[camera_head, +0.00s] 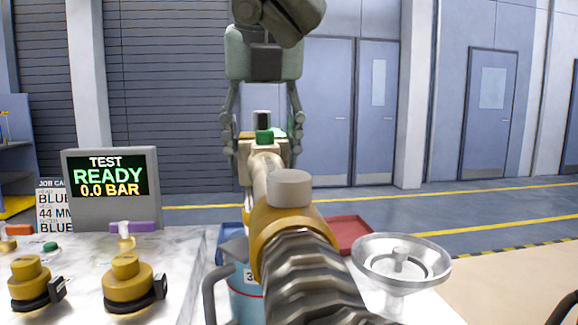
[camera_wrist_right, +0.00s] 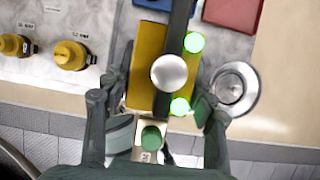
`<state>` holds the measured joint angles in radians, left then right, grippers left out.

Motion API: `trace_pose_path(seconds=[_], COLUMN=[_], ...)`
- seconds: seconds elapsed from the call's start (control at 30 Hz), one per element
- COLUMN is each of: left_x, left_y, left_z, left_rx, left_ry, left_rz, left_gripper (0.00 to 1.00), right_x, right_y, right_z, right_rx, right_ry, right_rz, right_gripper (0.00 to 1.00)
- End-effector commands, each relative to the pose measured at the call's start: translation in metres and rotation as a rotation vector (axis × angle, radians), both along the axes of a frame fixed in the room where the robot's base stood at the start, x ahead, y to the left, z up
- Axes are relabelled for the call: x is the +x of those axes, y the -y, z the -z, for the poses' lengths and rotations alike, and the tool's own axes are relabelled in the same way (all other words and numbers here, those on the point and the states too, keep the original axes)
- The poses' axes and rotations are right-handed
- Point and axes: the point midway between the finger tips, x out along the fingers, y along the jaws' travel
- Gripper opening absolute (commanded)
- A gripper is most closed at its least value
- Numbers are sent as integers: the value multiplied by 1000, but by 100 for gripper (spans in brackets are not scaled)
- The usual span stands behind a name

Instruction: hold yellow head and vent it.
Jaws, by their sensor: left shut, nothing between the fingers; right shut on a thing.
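The yellow head (camera_wrist_right: 147,45) shows in the right wrist view, with a dark bar across it, a round silver knob (camera_wrist_right: 169,72) and two bright green spots. My right gripper (camera_wrist_right: 155,100) has its dark fingers on either side of it and is shut on it. A cream block with a green button (camera_wrist_right: 151,138) sits near its palm. In front, a yellow collar (camera_head: 262,222) with a grey cap joins a ribbed hose.
A test screen (camera_head: 108,178) reads READY, 0.0 BAR. Yellow capped fittings (camera_head: 127,275) stand on the bench at left. A metal funnel-like dish (camera_head: 375,275) stands at right, with a red tray (camera_head: 350,235) behind it. A blue container (camera_head: 243,280) is partly hidden by the hose.

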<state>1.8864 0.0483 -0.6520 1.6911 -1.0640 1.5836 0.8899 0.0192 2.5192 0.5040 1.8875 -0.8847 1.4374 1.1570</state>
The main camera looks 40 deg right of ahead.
Motion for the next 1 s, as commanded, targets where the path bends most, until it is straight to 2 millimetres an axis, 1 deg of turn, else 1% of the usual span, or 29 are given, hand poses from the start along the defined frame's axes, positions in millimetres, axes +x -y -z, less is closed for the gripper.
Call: trace_pose_path(seconds=[0.47, 0.5, 0.67, 1.0], left_x=[0, 0, 0, 0], left_y=[0, 0, 0, 0], left_z=[0, 0, 0, 0], left_rx=[0, 0, 0, 0], left_ry=[-1, -1, -1, -1], left_rz=[1, 1, 1, 1], left_gripper=[0, 0, 0, 0], right_x=[0, 0, 0, 0], right_y=[0, 0, 0, 0], right_z=[0, 0, 0, -2], right_rx=[0, 0, -1, -1], right_ry=[2, 2, 1, 1], right_rz=[0, 0, 0, 0], right_gripper=[0, 60, 80, 80])
